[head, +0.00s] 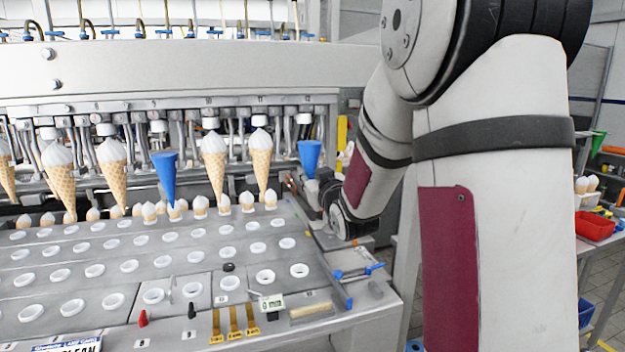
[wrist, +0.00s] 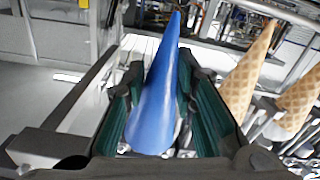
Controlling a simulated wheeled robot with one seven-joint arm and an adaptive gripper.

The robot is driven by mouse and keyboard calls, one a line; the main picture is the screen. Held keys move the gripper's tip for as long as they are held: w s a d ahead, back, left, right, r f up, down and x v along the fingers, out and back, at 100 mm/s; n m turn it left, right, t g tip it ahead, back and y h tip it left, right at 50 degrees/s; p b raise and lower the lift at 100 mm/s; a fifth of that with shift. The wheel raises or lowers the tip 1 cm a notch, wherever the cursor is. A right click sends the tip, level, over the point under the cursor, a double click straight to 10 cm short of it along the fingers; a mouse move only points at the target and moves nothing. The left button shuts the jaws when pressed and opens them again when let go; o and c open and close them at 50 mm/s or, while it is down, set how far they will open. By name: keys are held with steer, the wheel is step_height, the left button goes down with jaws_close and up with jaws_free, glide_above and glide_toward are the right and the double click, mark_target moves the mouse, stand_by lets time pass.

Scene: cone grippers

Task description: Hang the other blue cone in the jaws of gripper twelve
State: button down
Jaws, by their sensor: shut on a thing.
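My gripper (head: 318,186) is shut on a blue cone (head: 310,156) at the right end of the machine. The cone's wide end is up, and its lower part is hidden by my gripper. In the wrist view the blue cone (wrist: 158,95) lies between the green-padded fingers. The cone is just below the rightmost hanging gripper of the row, gripper twelve (head: 303,119); I cannot tell whether they touch. The other blue cone (head: 164,178) hangs tip down in the row further left.
Waffle cones with white tops (head: 261,165) hang beside the held cone, close on its left; waffle cones (wrist: 247,80) are at right in the wrist view. Below is a metal plate (head: 185,255) with rows of white-rimmed holes. A red bin (head: 596,226) stands far right.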

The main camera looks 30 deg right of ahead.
steer(key=shift+w+d, duration=0.1)
steer(key=shift+w, duration=0.3)
steer(key=shift+b+x, duration=0.9)
steer(key=shift+x, duration=0.8)
steer(key=shift+w, duration=0.2)
steer(key=shift+d+f+b, duration=0.1)
steer(key=shift+f+b, duration=0.45)
steer(key=shift+b, duration=0.1)
stand_by(1.3)
steer(key=c, duration=1.2)
jaws_free()
steer(key=shift+c, duration=0.2)
steer(key=shift+o, duration=0.2)
steer(key=shift+o, duration=1.4)
steer(key=shift+s, duration=0.15)
